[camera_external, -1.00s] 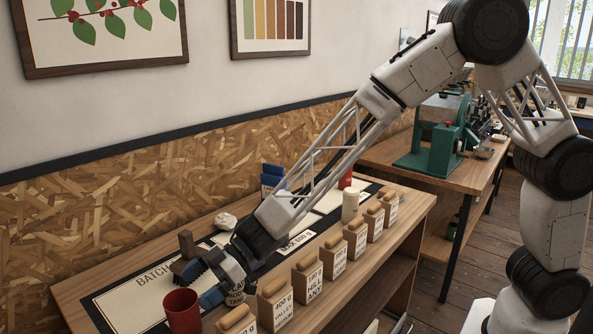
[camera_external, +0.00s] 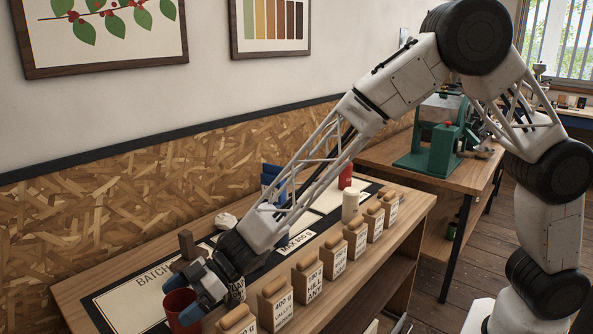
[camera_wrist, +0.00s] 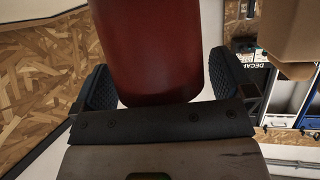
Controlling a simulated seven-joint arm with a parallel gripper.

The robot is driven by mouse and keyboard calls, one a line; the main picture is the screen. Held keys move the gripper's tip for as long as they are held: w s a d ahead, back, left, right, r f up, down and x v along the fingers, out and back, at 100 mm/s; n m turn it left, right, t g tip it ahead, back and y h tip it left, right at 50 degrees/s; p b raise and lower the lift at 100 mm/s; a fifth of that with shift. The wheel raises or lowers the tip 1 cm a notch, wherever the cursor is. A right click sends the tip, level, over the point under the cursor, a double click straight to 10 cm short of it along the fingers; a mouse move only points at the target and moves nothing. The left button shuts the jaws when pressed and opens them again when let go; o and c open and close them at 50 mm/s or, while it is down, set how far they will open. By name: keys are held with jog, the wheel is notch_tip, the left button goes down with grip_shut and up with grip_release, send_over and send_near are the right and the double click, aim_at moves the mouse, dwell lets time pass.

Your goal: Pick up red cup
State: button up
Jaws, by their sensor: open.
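The red cup (camera_external: 183,311) stands on the wooden table at the front left of the external view. My gripper (camera_external: 190,282) is at the cup, its blue-padded fingers low beside the upper part. In the wrist view the red cup (camera_wrist: 160,50) fills the space between the two dark textured finger pads of my gripper (camera_wrist: 160,85). A gap shows at the right pad, and the left pad is close to the cup's side. The gripper is open around the cup. Part of the cup is hidden behind the fingers in the external view.
A row of labelled blocks with tan tops (camera_external: 275,302) runs along the table's front edge, close to the right of my gripper. A dark brown block (camera_external: 187,244) stands behind it. A white cylinder (camera_external: 350,204) and a red container (camera_external: 346,176) stand farther right.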

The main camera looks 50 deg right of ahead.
jog(key=shift+c, duration=0.5)
jog(key=c, duration=1.1)
jog(key=shift+o, duration=0.2)
jog(key=shift+r, duration=0.1)
notch_tip(320, 180, up, 10)
